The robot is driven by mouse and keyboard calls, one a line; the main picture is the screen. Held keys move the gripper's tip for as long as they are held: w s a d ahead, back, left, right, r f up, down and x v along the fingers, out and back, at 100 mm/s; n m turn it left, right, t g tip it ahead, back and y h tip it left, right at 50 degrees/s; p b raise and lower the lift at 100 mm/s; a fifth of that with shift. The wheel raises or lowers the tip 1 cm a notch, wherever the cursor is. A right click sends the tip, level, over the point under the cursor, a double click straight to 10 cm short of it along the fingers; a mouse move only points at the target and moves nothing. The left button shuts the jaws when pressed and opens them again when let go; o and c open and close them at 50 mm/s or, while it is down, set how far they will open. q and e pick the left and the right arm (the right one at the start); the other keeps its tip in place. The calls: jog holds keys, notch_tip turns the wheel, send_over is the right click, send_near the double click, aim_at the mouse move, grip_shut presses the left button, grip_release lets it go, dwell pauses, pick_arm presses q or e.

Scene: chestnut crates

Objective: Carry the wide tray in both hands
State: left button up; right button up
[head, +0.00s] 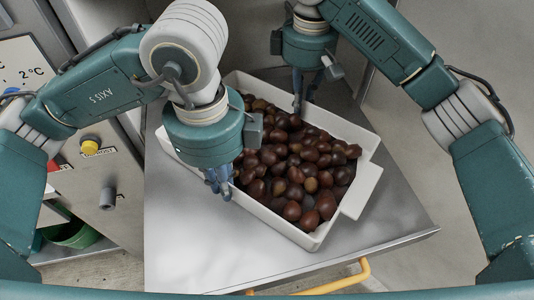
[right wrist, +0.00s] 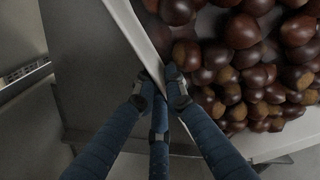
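The wide white tray (head: 346,205), filled with brown chestnuts (head: 292,165), is above a grey metal surface in the head view. I cannot tell whether its base touches that surface. My left gripper (head: 219,186) has its fingers close together at the tray's near left long wall; its grip is partly hidden. My right gripper (head: 304,101) is at the opposite long wall. In the right wrist view, its fingertips (right wrist: 161,78) close on the white tray wall (right wrist: 136,28), with chestnuts (right wrist: 245,70) to the right.
The metal surface (head: 190,255) has free room in front of the tray, and a yellow handle (head: 345,279) at its front edge. A panel with a yellow knob (head: 91,146) and a grey knob (head: 108,199) stands left. A green container (head: 75,235) is below it.

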pick_arm(q)
jog(key=o, duration=0.3)
pick_arm(e)
jog(key=o, duration=0.3)
pick_arm(q)
jog(key=shift+s+r, duration=0.1)
jog(key=shift+s, duration=0.05)
pick_arm(e)
jog(key=shift+s+r, duration=0.1)
jog(key=shift+s, duration=0.05)
jog(key=shift+r, duration=0.1)
notch_tip(320, 180, up, 7)
jog(key=shift+r, duration=0.15)
pick_arm(q)
notch_tip(320, 180, up, 12)
